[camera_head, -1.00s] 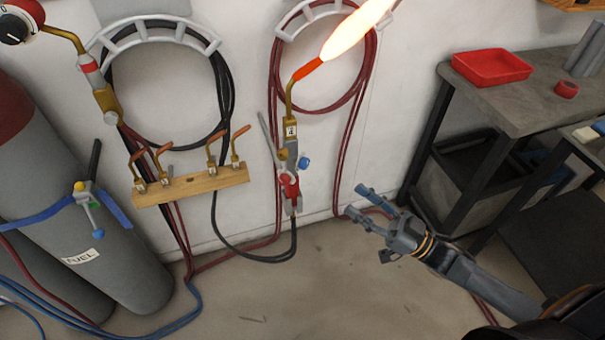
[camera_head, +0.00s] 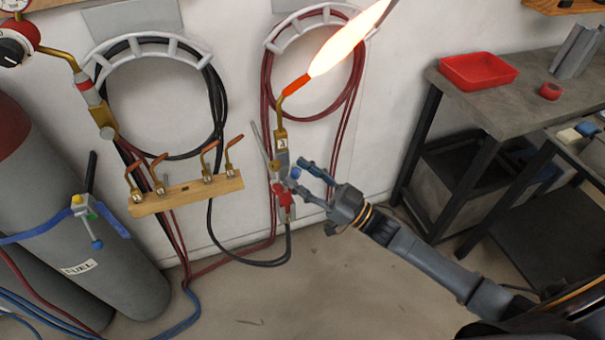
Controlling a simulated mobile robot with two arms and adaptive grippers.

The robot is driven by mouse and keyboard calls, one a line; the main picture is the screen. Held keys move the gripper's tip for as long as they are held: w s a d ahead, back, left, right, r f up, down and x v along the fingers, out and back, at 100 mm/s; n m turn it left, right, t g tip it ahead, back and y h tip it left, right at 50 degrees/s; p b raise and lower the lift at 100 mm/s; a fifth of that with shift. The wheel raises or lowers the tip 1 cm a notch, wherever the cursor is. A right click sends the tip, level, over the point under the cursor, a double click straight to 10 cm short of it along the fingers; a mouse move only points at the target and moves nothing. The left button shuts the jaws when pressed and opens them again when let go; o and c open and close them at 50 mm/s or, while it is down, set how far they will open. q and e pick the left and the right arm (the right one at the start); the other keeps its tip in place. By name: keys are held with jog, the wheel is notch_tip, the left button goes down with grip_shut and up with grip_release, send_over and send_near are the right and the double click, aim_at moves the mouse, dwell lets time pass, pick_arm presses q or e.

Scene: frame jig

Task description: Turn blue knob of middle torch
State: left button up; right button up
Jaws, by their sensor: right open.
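The lit torch (camera_head: 281,148) hangs upright against the wall, with a brass neck, a small number label, a red lower part and a big bright flame (camera_head: 345,45) pointing up and right. Its small blue knob (camera_head: 296,173) sticks out on the right side of the torch body. My right gripper (camera_head: 299,176) comes in from the lower right, its two fingers apart, one above and one below the knob. The knob shows between the fingertips; I cannot tell whether they touch it. My left gripper is not in view.
A wooden rack (camera_head: 187,195) with several brass nozzles is left of the torch. Grey cylinders (camera_head: 105,235) stand at far left. Hoses hang on wall holders and run along the floor. A workbench (camera_head: 500,100) with a red tray (camera_head: 478,71) stands right.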

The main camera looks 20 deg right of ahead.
jog(key=shift+c, duration=0.4)
grip_shut()
jog(key=shift+f+n+g+y+b, duration=0.15)
jog(key=shift+n+g+y+b, duration=0.35)
jog(key=shift+n, duration=0.7)
jog(key=n+g+b, duration=0.1)
jog(key=n, duration=0.2)
jog(key=shift+d+y+b, duration=0.1)
jog(key=shift+y+b, duration=0.2)
jog(key=shift+y, duration=0.1)
jog(key=n+g+b, duration=0.1)
jog(key=n+g, duration=0.1)
jog(key=n, duration=0.2)
jog(key=shift+n+g+b, duration=0.45)
jog(key=shift+n+g, duration=0.55)
jog(key=shift+n, duration=1)
jog(key=shift+r, duration=0.2)
